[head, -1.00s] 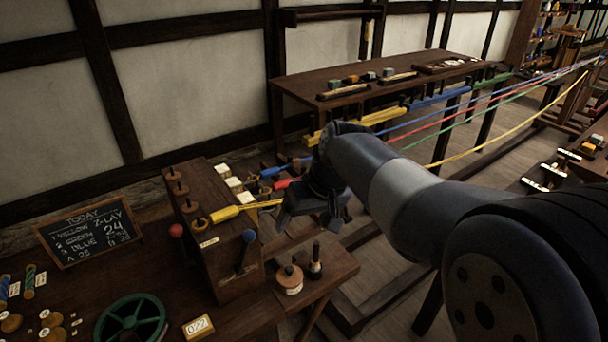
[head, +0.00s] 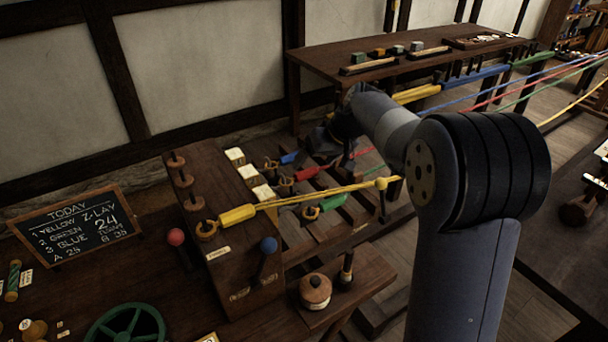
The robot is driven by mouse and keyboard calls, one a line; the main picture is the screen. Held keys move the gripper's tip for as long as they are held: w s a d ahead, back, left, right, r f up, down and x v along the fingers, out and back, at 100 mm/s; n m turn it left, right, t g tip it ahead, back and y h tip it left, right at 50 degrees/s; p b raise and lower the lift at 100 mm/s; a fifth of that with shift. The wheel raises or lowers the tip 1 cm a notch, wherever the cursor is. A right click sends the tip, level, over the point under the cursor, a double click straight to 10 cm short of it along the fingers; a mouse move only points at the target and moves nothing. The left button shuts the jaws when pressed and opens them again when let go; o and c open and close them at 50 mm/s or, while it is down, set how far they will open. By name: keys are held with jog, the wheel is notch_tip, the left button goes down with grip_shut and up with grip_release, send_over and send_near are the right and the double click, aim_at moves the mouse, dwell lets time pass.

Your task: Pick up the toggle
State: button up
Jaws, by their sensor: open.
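Several coloured cylinders that look like toggles sit at the hooks by the wooden block: a yellow one (head: 237,214), a blue one (head: 289,158), a red one (head: 308,172) and a green one (head: 333,201). I cannot tell which is the task's toggle. A taut yellow rope (head: 325,194) runs from the yellow one to a pale yellow ball (head: 381,183). My gripper (head: 324,146) is open, just behind the blue and red cylinders. It is dark and partly hidden by my arm, and I see nothing held in it.
The wooden block (head: 215,235) has red and blue knobbed levers. A chalkboard (head: 75,225) stands at left and a green wheel (head: 125,328) lies in front. A lidded wooden pot (head: 315,291) stands at the bench edge. Coloured ropes run right from the rear table (head: 400,65).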

aim_at(307, 172)
jog(key=x, duration=0.5)
jog(key=shift+s+d+f, duration=0.1)
jog(key=shift+s+d, duration=0.05)
jog(key=shift+s, duration=0.05)
jog(key=shift+c, duration=0.4)
jog(key=c, duration=0.4)
notch_tip(307, 172, up, 10)
jog(key=shift+r+p, duration=0.1)
jog(key=shift+p, duration=0.2)
